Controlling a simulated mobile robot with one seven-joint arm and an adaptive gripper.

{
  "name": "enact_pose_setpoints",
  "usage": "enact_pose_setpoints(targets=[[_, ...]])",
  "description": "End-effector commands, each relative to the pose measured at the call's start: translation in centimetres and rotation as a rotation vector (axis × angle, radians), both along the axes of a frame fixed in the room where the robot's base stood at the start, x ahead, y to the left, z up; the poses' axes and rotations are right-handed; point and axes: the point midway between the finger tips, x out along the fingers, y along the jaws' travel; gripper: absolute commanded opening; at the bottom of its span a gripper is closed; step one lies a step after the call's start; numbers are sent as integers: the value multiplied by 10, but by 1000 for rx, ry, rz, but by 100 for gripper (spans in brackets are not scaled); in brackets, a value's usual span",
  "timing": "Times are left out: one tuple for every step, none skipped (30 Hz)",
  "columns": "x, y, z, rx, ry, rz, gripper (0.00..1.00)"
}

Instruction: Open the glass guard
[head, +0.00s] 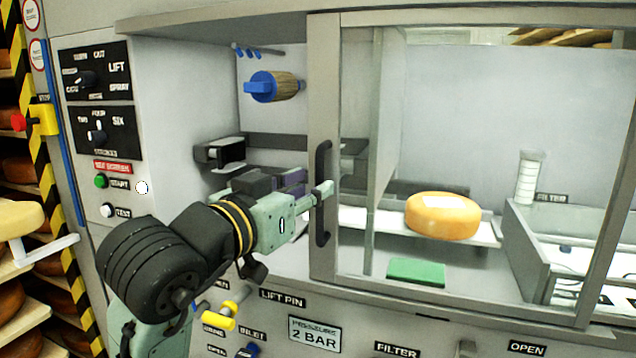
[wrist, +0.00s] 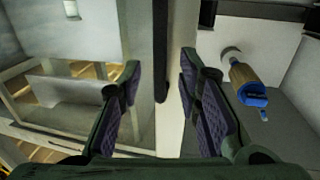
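The glass guard (head: 480,130) is a clear pane in a grey frame on the machine's front, with the wheel and tray visible through it. Its dark vertical handle (head: 322,228) is on the frame's left upright (head: 324,90). My gripper (head: 322,190) reaches the handle from the left, its fingertips at about mid-height of the bar. In the wrist view my gripper (wrist: 160,78) has its two fingers apart, with the dark handle bar (wrist: 160,45) showing between them. I see no clear contact of either finger with the bar. My gripper hides part of the handle in the head view.
A yellow cheese wheel (head: 443,215) lies on a tray behind the glass, near a green block (head: 416,271). A blue-ended roller (head: 275,86) sticks out left of the frame. A control panel (head: 98,105) is at left; cheese shelves (head: 22,300) stand beyond it.

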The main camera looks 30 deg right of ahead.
Motion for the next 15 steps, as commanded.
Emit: enact_pose_setpoints(targets=[[-4, 12, 0, -1, -3, 5, 31], [-8, 17, 0, -1, -4, 4, 31], [-12, 25, 0, 0, -4, 4, 31], [-14, 31, 0, -1, -3, 5, 31], [-17, 36, 0, -1, -3, 4, 31], [-21, 43, 0, -1, -3, 4, 31], [-23, 48, 0, 0, -2, 4, 31], [-25, 52, 0, 0, -2, 4, 31], [-28, 57, 0, 0, -2, 3, 31], [-30, 60, 0, 0, -2, 3, 31], [-31, 63, 0, 0, -2, 2, 31], [-33, 66, 0, 0, -2, 2, 31], [-34, 68, 0, 0, -1, 2, 31], [-35, 70, 0, 0, -1, 2, 31], [-36, 71, 0, 1, 0, 1, 31]])
